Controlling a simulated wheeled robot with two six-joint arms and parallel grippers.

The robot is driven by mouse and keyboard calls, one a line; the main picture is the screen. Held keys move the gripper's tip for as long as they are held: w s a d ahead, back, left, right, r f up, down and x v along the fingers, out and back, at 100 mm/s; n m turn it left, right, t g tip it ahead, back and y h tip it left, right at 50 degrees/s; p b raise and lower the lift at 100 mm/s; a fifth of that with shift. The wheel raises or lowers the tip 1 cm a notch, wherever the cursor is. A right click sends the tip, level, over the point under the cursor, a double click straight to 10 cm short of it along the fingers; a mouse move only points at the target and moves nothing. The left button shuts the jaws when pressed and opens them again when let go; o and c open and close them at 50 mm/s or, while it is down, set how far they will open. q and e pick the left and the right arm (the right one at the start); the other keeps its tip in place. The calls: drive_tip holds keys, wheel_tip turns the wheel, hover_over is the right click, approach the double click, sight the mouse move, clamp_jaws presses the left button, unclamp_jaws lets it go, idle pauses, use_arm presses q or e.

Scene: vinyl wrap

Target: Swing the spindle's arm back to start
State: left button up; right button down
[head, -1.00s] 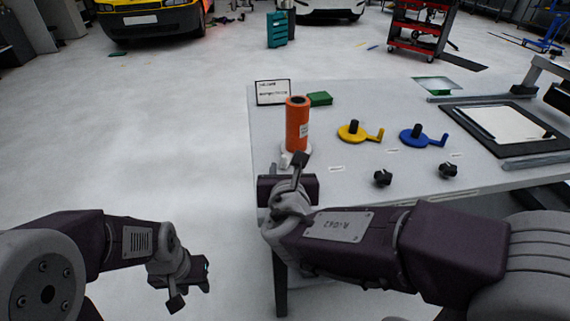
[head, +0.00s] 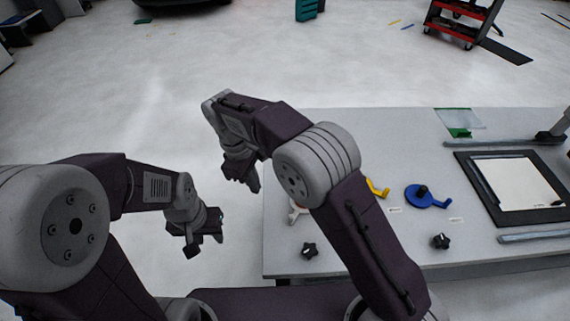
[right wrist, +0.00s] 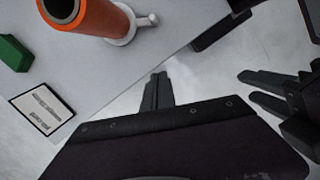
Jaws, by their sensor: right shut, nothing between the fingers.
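The orange roll (right wrist: 92,16) stands on the spindle's white base in the right wrist view. A short light arm of the spindle (right wrist: 147,20) sticks out to the right of the roll's foot. In the head view my right arm hides the roll; only a bit of the white spindle base (head: 296,213) shows at the table's left edge. My right gripper (head: 243,181) is shut and empty, left of the table edge; its closed fingers (right wrist: 157,88) point toward the table, apart from the spindle. My left gripper (head: 208,240) is open and empty beside the table, below the right one in the picture.
A blue disc with a handle (head: 424,196) and a mostly hidden yellow one (head: 378,188) lie on the table (head: 400,130). Two black knobs (head: 309,250) (head: 440,241) sit near the front edge. A framed panel (head: 515,184) is at right. A sign (right wrist: 42,110) and green block (right wrist: 14,52) stand near the roll.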

drive_tip(key=d+p, duration=0.1)
drive_tip(key=p, duration=0.1)
approach(287, 221)
drive_tip(key=shift+g+h, duration=0.3)
drive_tip(key=shift+g, duration=0.1)
drive_tip(key=a+f, duration=0.1)
drive_tip(key=w+a+f, duration=0.1)
drive_tip(key=f, duration=0.1)
drive_tip(key=w+a+f, duration=0.1)
drive_tip(key=f, duration=0.1)
drive_tip(key=shift+w+a+f+p, duration=0.1)
drive_tip(key=shift+w+a+p, duration=0.05)
drive_tip(key=shift+a+p, duration=0.15)
drive_tip(key=d, duration=0.1)
drive_tip(key=s+d+p, duration=0.1)
drive_tip(key=d, duration=0.1)
drive_tip(key=shift+d, duration=0.1)
drive_tip(key=shift+s+d, duration=0.25)
drive_tip(key=shift+d, duration=0.1)
use_arm(q)
wheel_tip(287, 221, up, 7)
drive_tip(key=shift+s, duration=0.35)
drive_tip(key=shift+w+a+f, duration=0.1)
drive_tip(key=shift+f, duration=0.05)
use_arm(e)
drive_tip(key=shift+a+f, duration=0.1)
